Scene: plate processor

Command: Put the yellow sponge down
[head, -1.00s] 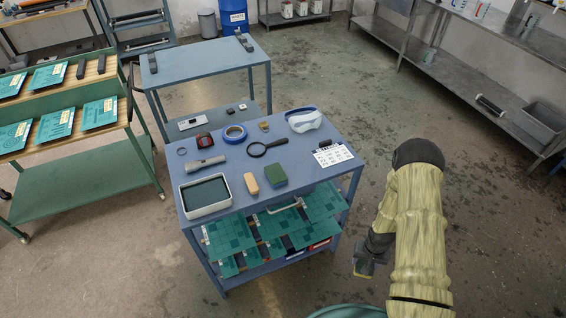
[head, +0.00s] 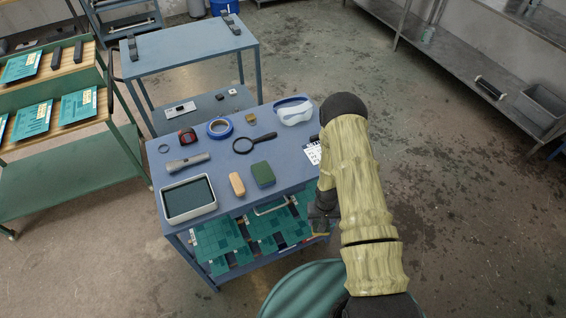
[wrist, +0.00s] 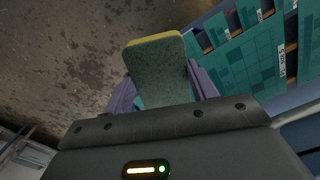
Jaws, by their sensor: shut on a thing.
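My gripper (head: 322,218) is beside the right front of the blue table (head: 292,172), seemingly below its top. In the wrist view my gripper (wrist: 160,88) is shut on the yellow sponge (wrist: 157,64), with a finger on each side. The sponge shows a grey-green scouring face and a thin yellow edge. In the head view only a small yellow bit of it shows under my gripper; the rest is hidden.
On the table are a tray (head: 164,204), a tan block (head: 237,184), a green-topped block (head: 263,174), a flashlight (head: 188,162), a magnifier (head: 244,145), blue tape (head: 220,128) and goggles (head: 294,111). Green boards (head: 220,239) fill the shelf below. The table's front right top is bare.

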